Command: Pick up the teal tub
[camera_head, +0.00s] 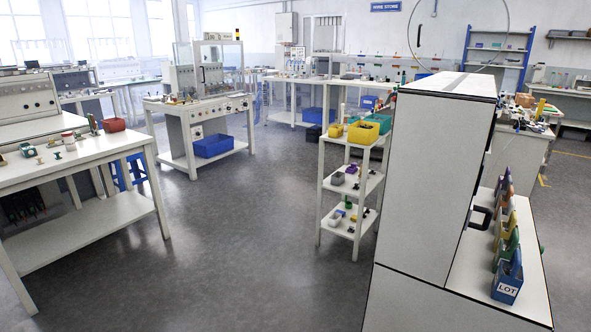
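A teal-green tub (382,120) stands on the top shelf of a white cart right of the middle. A yellow bin (363,133) in front hides part of it, and the tall grey cabinet is close on its right. It is small in the view, so I cannot be sure it is the teal tub. Neither of my grippers is in view.
The grey cabinet (437,180) stands at the right, with a blue bin marked LOT (507,287) on its white side surface. A white table (85,155) with small parts and a red bin (113,125) is at left. The grey floor (250,240) between is clear.

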